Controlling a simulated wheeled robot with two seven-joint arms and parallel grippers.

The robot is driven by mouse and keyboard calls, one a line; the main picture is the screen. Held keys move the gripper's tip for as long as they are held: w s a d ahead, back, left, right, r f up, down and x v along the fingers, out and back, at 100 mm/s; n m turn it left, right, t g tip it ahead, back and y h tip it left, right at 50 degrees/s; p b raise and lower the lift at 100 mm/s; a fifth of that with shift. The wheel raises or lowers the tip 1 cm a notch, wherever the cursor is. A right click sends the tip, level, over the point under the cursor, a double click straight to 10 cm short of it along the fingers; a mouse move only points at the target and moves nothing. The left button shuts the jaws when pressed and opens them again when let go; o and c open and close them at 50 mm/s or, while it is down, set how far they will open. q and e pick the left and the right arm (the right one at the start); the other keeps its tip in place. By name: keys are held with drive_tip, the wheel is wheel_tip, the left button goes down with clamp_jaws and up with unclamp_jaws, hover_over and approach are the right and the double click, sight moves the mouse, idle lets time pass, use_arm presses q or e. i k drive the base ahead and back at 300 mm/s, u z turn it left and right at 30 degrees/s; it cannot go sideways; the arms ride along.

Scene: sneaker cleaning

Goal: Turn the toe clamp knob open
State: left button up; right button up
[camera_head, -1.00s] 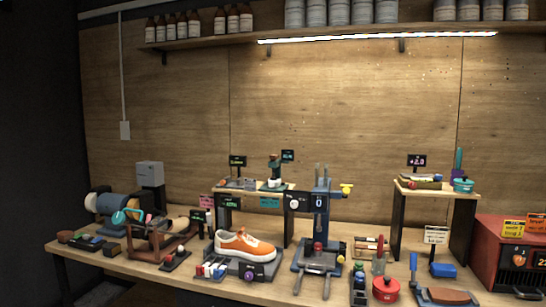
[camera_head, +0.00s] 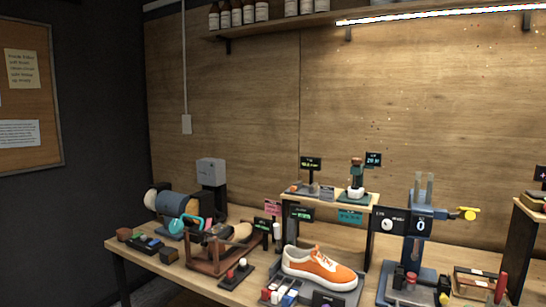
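The front of that stand is cut off by the bottom edge of the picture. To its right stands a blue press-like fixture (camera_head: 421,240) with a yellow knob (camera_head: 467,213) on its right side. A smaller yellow knob (camera_head: 444,298) shows low beside the fixture's base. I cannot tell which part is the toe clamp knob. Neither of my grippers is in view.
A brown wooden frame with rollers (camera_head: 220,248) and a grey-blue machine (camera_head: 175,203) stand further left. A raised wooden shelf (camera_head: 330,197) is behind the sneaker. A wooden box (camera_head: 474,279) lies at right.

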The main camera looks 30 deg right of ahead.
sight(356, 162)
drive_tip(key=u, duration=0.2)
drive_tip(key=i, duration=1.15)
drive_tip(key=z, duration=0.4)
